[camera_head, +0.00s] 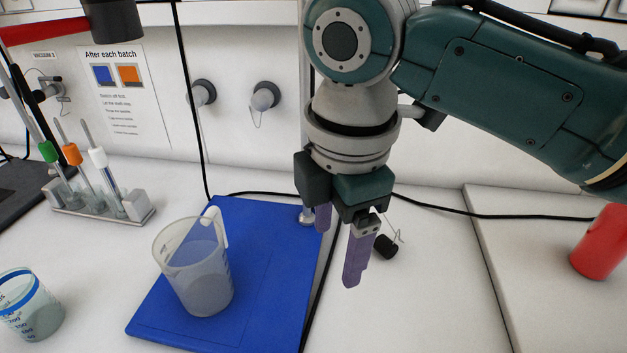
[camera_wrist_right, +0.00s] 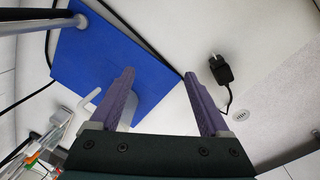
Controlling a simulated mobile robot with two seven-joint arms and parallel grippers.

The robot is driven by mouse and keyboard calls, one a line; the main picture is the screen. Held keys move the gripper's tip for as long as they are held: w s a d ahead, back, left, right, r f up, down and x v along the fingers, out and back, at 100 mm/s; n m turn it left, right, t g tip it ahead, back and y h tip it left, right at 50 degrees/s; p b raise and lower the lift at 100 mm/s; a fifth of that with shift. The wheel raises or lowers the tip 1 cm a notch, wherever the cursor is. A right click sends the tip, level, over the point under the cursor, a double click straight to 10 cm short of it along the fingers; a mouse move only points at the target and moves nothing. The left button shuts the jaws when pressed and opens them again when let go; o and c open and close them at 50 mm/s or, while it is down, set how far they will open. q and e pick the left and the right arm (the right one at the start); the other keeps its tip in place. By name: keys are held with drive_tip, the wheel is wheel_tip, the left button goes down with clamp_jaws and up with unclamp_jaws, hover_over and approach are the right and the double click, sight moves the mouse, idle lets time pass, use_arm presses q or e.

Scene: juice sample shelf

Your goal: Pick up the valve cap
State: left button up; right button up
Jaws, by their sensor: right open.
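A small black piece (camera_head: 386,246) with a thin bent wire lies on the white bench, just right of my right gripper in the head view. It looks like the valve cap, though I cannot be sure. The right wrist view shows a black piece (camera_wrist_right: 220,70) with a thin dark strand, right of the fingers; it is probably the same one. My right gripper (camera_head: 337,258) points down, open and empty, with purple fingers. In the right wrist view its fingers (camera_wrist_right: 158,73) are apart with nothing between them. My left gripper is not in view.
A blue board (camera_head: 150,312) holds a clear jug (camera_head: 200,275), left of the right gripper. A rack (camera_head: 140,208) with tubes and another beaker (camera_head: 35,310) stand farther left. A red object (camera_head: 600,243) sits right.

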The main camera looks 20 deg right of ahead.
drive_tip(key=w+d+f+n+h+b, duration=0.1)
drive_tip(key=w+d+f+n+b, duration=0.1)
drive_tip(key=w+d+f+b, duration=0.4)
drive_tip(key=h+b, duration=0.2)
drive_tip(key=b, duration=0.6)
approach(387, 241)
drive_tip(key=f, duration=0.2)
drive_tip(key=d+f, duration=0.1)
drive_tip(key=shift+w+f+n+g, duration=0.2)
drive_tip(key=shift+w+n+g, duration=0.1)
drive_tip(key=shift+w, duration=0.05)
drive_tip(key=b+x, duration=0.1)
drive_tip(key=x, duration=0.4)
drive_tip(key=shift+f, duration=0.1)
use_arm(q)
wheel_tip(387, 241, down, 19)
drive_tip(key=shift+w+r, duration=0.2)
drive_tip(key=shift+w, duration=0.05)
use_arm(e)
drive_tip(key=shift+c, duration=0.2)
clamp_jaws()
